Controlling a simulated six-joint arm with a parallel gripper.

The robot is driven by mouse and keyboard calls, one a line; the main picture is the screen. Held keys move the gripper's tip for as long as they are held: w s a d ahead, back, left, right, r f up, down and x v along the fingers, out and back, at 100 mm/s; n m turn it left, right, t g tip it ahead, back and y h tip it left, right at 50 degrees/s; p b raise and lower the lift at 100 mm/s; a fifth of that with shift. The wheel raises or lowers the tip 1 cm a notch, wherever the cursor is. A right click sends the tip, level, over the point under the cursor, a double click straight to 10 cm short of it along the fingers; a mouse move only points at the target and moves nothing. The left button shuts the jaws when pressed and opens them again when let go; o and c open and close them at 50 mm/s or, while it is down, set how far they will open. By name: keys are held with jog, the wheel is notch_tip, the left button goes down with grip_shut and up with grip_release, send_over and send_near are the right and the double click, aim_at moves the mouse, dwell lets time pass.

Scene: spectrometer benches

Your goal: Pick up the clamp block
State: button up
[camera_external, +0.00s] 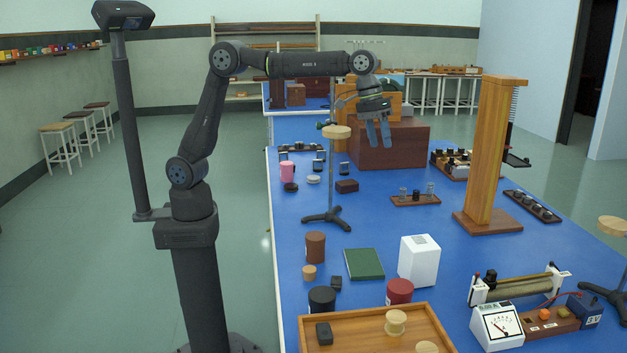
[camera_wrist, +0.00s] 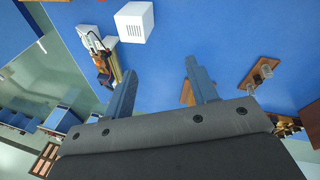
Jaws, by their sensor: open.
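My gripper (camera_external: 378,134) is open and empty, with its blue fingers pointing down, high above the blue bench (camera_external: 385,228). I cannot tell for sure which thing is the clamp block. A black block (camera_external: 323,333) lies in the wooden tray at the front. A small dark block (camera_external: 336,283) sits beside the black round jar, and a dark brown block (camera_external: 347,186) lies near the stand. All are well apart from my gripper.
A tripod stand (camera_external: 331,180) with a tall rod rises left of my gripper. A wooden pillar (camera_external: 485,150) stands at right. A white box (camera_external: 419,261), green book (camera_external: 364,263), meter (camera_external: 497,325) and wooden tray (camera_external: 380,312) occupy the front. The mid-bench is fairly clear.

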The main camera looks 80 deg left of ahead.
jog(key=s+d+f+n+g+h, duration=0.1)
jog(key=s+d+f+n+g, duration=0.2)
jog(key=f, duration=0.6)
jog(key=n+h, duration=0.1)
jog(key=n, duration=0.8)
send_near(336, 279)
jog(key=x, duration=0.3)
jog(key=shift+w+f, duration=0.1)
jog(key=shift+w, duration=0.2)
jog(key=shift+s+x, duration=0.1)
jog(key=shift+x, duration=1.25)
jog(key=shift+s+x, duration=0.15)
jog(key=shift+x, duration=1.2)
jog(key=shift+c, duration=0.2)
jog(key=c, duration=1.1)
